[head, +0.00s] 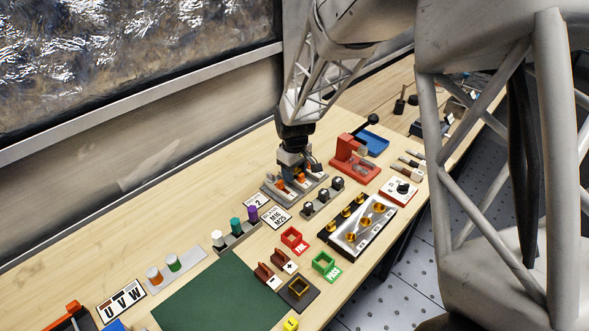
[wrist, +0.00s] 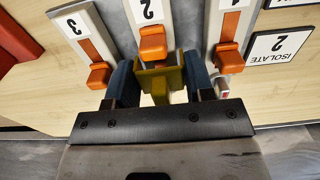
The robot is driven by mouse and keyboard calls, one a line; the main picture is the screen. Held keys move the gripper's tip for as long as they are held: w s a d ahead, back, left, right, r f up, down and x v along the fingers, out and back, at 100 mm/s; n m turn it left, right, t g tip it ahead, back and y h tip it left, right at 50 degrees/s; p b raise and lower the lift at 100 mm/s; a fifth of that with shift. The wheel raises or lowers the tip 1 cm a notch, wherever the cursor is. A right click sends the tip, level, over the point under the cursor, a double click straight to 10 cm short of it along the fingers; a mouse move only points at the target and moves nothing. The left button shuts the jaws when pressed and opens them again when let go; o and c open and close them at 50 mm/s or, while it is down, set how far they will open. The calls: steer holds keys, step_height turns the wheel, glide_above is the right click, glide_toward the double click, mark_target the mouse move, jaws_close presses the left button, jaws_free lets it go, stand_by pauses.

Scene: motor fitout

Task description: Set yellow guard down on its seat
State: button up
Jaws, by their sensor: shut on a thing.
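My gripper (wrist: 160,84) is shut on the yellow guard (wrist: 158,84), a small olive-yellow boxy piece between its two blue fingers. The guard is right by the orange handle (wrist: 153,42) of the switch marked 2; I cannot tell whether they touch or whether the guard is seated. In the head view my gripper (head: 291,168) is low over the grey switch row (head: 296,192), and the guard is not clearly visible there. A dark plate with a yellow square outline (head: 299,287) lies near the front edge of the bench.
Switches 3 (wrist: 75,28) and 1 (wrist: 230,28), with orange handles, flank the guard closely. An "ISOLATE 2" label (wrist: 281,45) lies to the right. In the head view, a row of black knobs (head: 323,195) and a red fixture (head: 351,160) stand close by. A green mat (head: 220,295) lies at front left.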

steer(key=shift+f, duration=0.7)
steer(key=o, duration=1)
steer(key=shift+c, duration=0.2)
steer(key=shift+r, duration=0.1)
steer(key=shift+r, duration=3.8)
